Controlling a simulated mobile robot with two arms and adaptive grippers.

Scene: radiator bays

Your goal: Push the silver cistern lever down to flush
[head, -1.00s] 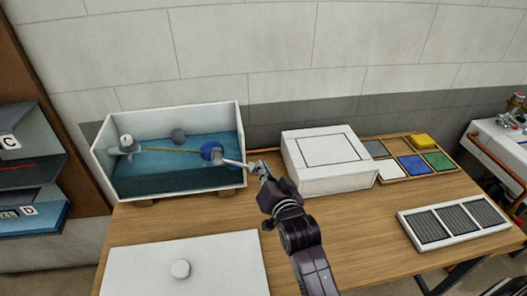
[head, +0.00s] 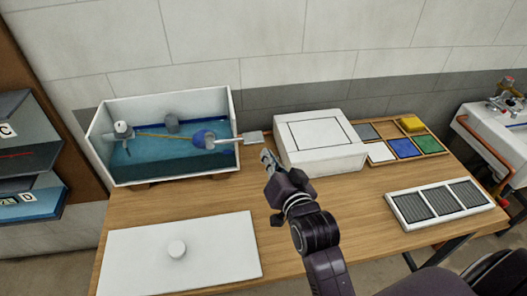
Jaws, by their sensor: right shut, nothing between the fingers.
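The silver cistern lever (head: 251,138) sticks out to the right past the right wall of the open white cistern (head: 235,105), about level, with a flat paddle end. My right gripper (head: 267,158) is shut and empty. It is just below and to the right of the paddle in the picture, and a small gap shows between them. My left gripper is not in view.
A white box (head: 320,148) stands close right of my gripper. Beyond it are a tray of coloured tiles (head: 405,147) and a grille panel (head: 440,205).

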